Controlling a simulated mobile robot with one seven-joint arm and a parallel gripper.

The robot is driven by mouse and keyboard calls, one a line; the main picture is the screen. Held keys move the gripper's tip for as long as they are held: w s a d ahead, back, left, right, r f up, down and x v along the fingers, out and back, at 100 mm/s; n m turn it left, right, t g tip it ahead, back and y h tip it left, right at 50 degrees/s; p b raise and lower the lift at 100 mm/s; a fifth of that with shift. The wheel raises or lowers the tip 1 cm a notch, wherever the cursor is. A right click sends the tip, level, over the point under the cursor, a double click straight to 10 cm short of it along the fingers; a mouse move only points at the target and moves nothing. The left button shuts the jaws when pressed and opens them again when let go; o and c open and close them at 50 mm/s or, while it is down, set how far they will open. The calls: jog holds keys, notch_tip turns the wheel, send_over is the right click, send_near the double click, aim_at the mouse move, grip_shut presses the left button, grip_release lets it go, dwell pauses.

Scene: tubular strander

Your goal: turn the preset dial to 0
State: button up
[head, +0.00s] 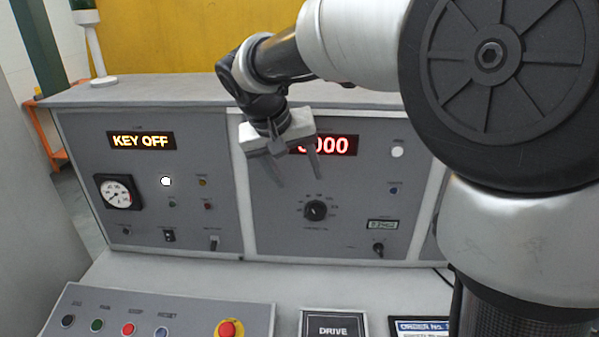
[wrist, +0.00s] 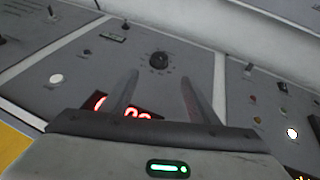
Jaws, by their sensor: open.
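The preset dial (head: 316,210) is a black round knob with a ring of small printed marks on the grey middle panel. It also shows in the wrist view (wrist: 159,61), beyond and between my fingertips. Its pointer setting is too small to read. My gripper (head: 299,181) is open and empty, in front of the panel. In the head view its fingertips appear just above the dial; in the wrist view the fingers (wrist: 158,76) point toward it without touching it. The red display (head: 335,145) above the dial ends in 000; my gripper partly hides its first digit.
The left panel has a KEY OFF display (head: 141,141), a round gauge (head: 119,194) and small lamps. A small switch (head: 378,248) sits right of the dial. Below are a button box with a red stop button (head: 229,328) and a DRIVE plate (head: 334,327).

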aim_at(315, 212)
jog(key=x, duration=1.7)
jog(key=shift+d, duration=0.1)
jog(key=shift+s, duration=0.1)
jog(key=c, duration=1)
jog(key=shift+c, duration=0.2)
jog(key=shift+f+b, duration=0.1)
jog(key=shift+b, duration=0.4)
